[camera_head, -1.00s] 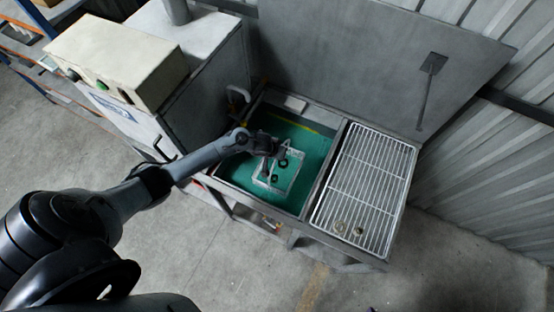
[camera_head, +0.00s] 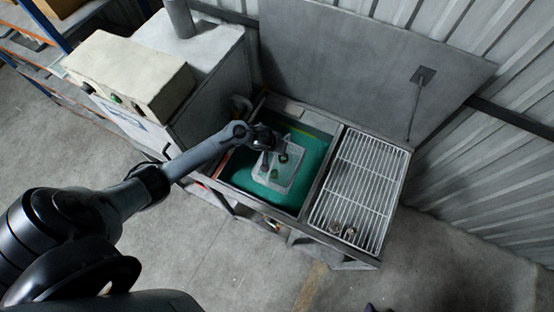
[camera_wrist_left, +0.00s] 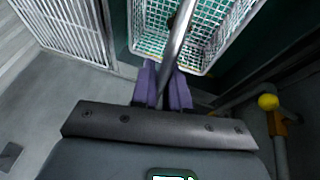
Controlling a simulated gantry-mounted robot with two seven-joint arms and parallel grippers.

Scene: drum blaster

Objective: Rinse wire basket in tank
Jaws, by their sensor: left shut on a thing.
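The wire basket (camera_head: 289,173) is in the tank (camera_head: 235,185) of green liquid, with a few small dark parts in it. In the left wrist view the white mesh basket (camera_wrist_left: 205,32) hangs beyond my fingers. My left gripper (camera_head: 266,142) reaches over the tank from the left. In the wrist view its purple fingers (camera_wrist_left: 162,85) are shut on the basket's grey handle bar (camera_wrist_left: 175,50). How deep the basket sits in the liquid is hard to tell. My right gripper is not in view.
A raised grey lid (camera_head: 370,70) stands behind. A machine cabinet (camera_head: 190,90) stands left. A yellow knob (camera_wrist_left: 268,102) shows in the wrist view.

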